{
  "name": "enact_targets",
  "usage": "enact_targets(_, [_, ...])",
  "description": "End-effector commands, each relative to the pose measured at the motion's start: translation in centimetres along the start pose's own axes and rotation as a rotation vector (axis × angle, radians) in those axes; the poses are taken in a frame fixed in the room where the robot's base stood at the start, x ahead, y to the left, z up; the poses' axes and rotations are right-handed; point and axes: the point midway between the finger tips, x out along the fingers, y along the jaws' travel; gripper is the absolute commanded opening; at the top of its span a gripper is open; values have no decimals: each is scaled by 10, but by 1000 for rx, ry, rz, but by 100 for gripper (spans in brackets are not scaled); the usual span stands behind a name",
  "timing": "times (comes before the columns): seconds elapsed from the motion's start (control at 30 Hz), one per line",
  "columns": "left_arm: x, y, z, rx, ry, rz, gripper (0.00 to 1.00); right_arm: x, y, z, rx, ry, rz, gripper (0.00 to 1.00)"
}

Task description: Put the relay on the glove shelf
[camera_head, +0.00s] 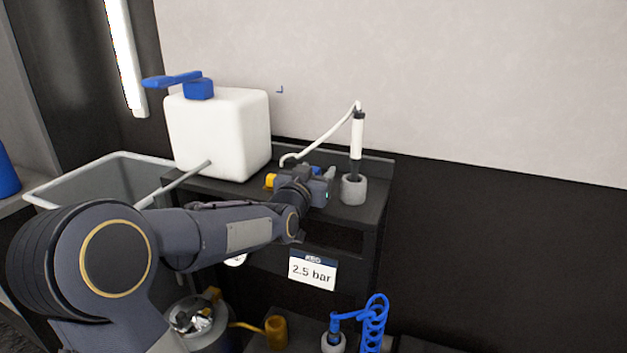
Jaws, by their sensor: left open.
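My left arm comes in from the lower left, and my left gripper (325,181) is over the top of a dark shelf unit (378,172), near its front right. The gripper is open. Its fingers are small and partly hidden by my wrist. A small yellow piece (270,181) shows just left of the wrist, and a bit of blue shows behind the gripper. I cannot tell whether either belongs to the relay. No relay can be made out for certain, and I cannot tell which surface is the glove shelf. My right gripper is not in view.
A white canister (222,135) with a blue tap stands left on the unit. A grey holder (353,190) with an upright white wand is right beside the gripper. A "2.5 bar" sign (312,271) hangs in front. Below are a blue coiled hose (374,325) and a grey pot.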

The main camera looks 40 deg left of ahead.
Motion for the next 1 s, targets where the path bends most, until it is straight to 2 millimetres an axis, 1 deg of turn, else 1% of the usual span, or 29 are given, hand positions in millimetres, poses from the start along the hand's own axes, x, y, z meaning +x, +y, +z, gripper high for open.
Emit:
enact_targets(0.23, [2,0,0,0,1,0,51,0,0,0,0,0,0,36])
enact_targets(0.27, [2,0,0,0,1,0,48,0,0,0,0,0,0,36])
enact_targets(0.6, [2,0,0,0,1,0,4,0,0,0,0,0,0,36])
enact_targets(0.67, [2,0,0,0,1,0,0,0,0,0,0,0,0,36])
enact_targets(0.87, [2,0,-1,0,2,0,0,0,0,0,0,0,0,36])
enact_targets(1.0, [2,0,-8,0,3,0,0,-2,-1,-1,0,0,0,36])
